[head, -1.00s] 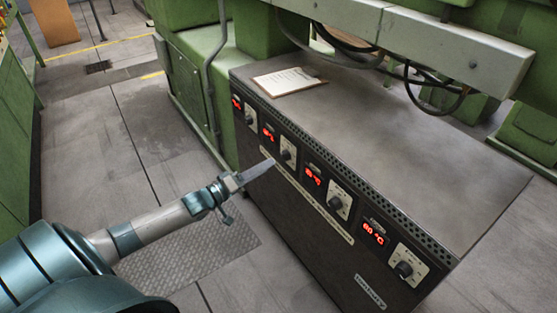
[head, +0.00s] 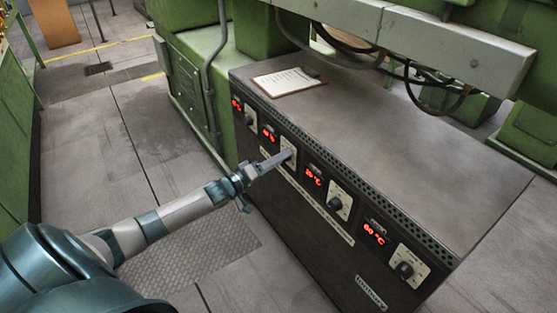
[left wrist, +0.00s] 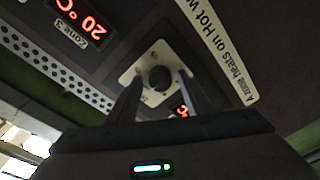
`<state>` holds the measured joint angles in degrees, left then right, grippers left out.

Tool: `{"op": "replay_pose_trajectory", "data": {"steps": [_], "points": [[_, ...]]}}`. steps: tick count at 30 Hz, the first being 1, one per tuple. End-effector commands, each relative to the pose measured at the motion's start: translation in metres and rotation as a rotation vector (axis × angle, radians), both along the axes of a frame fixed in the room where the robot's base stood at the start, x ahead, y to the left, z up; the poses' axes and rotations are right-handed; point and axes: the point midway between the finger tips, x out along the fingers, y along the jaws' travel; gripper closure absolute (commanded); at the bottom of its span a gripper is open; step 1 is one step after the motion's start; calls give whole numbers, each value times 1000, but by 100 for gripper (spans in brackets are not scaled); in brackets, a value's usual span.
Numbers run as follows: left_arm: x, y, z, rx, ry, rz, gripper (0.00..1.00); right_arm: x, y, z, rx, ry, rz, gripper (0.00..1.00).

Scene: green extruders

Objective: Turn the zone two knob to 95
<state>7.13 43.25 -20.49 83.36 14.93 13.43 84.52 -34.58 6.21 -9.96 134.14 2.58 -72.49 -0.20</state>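The zone two knob (left wrist: 158,78) is a dark round knob on a pale dial plate (head: 290,146), second from the left on the cabinet front. My left gripper (head: 287,156) is at this plate and covers the knob in the head view. In the left wrist view its fingers (left wrist: 160,76) are open, one to each side of the knob, with gaps visible. I cannot tell how deep they reach around it. The zone two display (head: 269,132) glows red; it is partly hidden by a finger in the wrist view. My right gripper is not in view.
The zone 3 display (left wrist: 82,20) reads 20 °C, with its knob (head: 336,203) to the right. The last display (head: 374,233) reads 60 °C, near another knob (head: 404,270). A clipboard (head: 288,82) lies on the cabinet top (head: 420,150). Pipes and cables hang behind.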

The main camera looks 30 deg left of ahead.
Motion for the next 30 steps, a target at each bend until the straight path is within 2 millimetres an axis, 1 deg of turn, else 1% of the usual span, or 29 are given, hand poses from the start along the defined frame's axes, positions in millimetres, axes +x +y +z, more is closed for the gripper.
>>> {"op": "replay_pose_trajectory", "data": {"steps": [1, 4, 5, 13, 19, 23, 30], "points": [[0, 0, 0, 0, 0, 0, 67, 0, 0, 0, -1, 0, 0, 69], [0, 0, 0, 0, 0, 0, 91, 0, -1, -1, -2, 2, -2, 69], [0, 0, 0, 0, 0, 0, 94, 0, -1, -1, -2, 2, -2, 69], [0, 0, 0, 10, -4, 1, 94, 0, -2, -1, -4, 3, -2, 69], [0, 0, 0, 59, -23, 1, 93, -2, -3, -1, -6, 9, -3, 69], [0, 0, 0, 118, -49, 1, 93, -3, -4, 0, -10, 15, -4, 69], [0, 0, -1, 286, -117, 1, 93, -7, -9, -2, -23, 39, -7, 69]]}}
